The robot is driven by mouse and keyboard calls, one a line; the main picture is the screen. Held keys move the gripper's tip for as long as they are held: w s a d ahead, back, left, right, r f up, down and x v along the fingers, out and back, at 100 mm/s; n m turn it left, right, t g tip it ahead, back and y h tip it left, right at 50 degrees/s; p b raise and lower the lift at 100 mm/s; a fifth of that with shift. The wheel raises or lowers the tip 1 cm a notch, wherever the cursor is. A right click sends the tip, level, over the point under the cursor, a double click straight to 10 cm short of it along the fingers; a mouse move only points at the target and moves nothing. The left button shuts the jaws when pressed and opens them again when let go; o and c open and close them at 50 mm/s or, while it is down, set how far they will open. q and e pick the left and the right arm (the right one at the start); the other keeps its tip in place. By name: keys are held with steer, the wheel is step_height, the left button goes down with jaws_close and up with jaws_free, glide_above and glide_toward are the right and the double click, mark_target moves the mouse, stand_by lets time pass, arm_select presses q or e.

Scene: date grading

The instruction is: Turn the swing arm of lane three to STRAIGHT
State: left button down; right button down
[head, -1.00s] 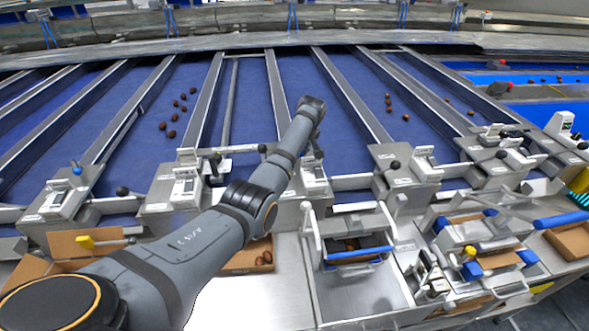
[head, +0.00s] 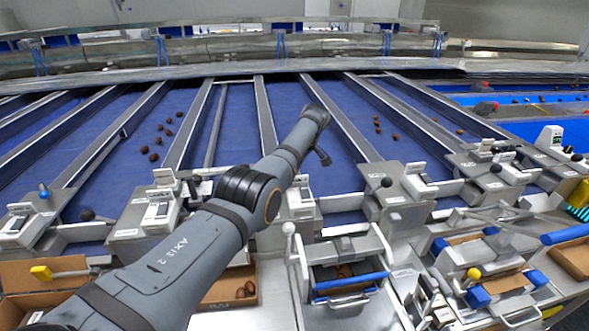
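My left arm reaches in from the lower left across the control boxes. Its wrist end is above the blue lanes near the middle. A small dark part under the wrist, likely the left gripper (head: 322,156), is mostly hidden by the arm, and its finger state is unclear. A thin grey bar (head: 214,128) lies lengthwise in one blue lane (head: 238,125), roughly along its rails. Another bar (head: 104,145) lies close beside a rail further left. Lane numbers and the STRAIGHT mark are not readable, so I cannot tell which is lane three. My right gripper is not in view.
Control boxes with black knobs, such as one (head: 386,182), line the lane ends. Dates (head: 154,157) lie on some lanes. A metal drawer unit (head: 345,272) with a blue handle stands in front. Cardboard boxes (head: 222,303) sit below my arm.

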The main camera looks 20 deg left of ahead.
arm_select(q)
steer(key=shift+r, duration=0.1)
steer(key=c, duration=1.2)
jaws_free()
steer(key=shift+w, duration=0.1)
steer(key=shift+o, duration=0.2)
steer(key=v, duration=1.2)
steer(key=shift+d, duration=0.1)
